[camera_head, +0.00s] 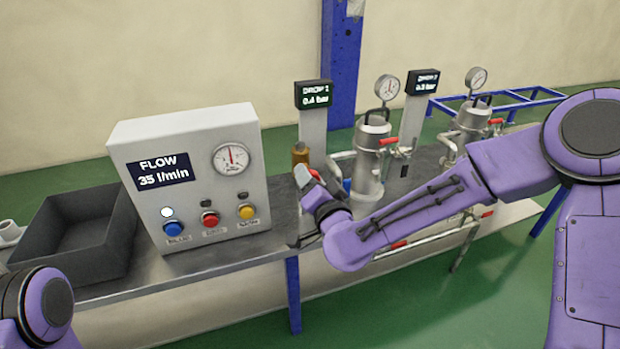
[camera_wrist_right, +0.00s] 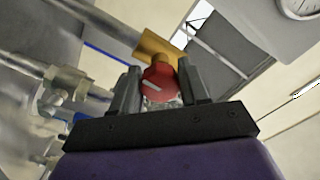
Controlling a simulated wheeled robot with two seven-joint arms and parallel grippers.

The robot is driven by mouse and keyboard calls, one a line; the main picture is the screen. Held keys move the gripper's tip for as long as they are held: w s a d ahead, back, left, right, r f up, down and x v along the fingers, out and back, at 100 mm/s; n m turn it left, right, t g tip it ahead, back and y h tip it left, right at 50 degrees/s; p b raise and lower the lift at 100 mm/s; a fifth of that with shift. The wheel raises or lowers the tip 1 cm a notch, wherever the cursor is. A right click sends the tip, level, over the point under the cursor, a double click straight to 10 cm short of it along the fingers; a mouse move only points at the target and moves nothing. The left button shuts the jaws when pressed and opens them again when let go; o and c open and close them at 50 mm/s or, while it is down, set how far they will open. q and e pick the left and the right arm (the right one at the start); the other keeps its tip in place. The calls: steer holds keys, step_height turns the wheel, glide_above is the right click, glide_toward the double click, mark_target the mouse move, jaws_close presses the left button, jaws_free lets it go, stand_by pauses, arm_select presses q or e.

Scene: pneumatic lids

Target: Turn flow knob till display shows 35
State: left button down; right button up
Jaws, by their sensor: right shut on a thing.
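The flow display (camera_head: 158,171) on the white control box reads "FLOW 35 l/min" in the head view. The flow knob (camera_wrist_right: 159,83) is red with a pale pointer line and sits on a brass fitting (camera_wrist_right: 156,45) in the right wrist view. My right gripper (camera_wrist_right: 160,88) is shut on the knob, one finger on each side. In the head view my right gripper (camera_head: 306,178) is beside the box's right side, and it hides most of the knob. My left gripper is not in view; only part of my left arm shows at the bottom left.
The control box (camera_head: 190,132) carries a dial gauge (camera_head: 231,158) and blue, red and yellow buttons. A dark open tray (camera_head: 42,232) stands to its left. Metal vessels (camera_head: 371,150) with gauges, pipes and red-handled valves stand to the right, close to my right arm.

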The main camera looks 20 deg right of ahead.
steer(key=shift+m, duration=0.3)
steer(key=o, duration=1)
steer(key=s+p, duration=1)
steer(key=shift+s+d+p, duration=0.15)
steer(key=shift+s+p, duration=0.1)
steer(key=shift+p, duration=0.05)
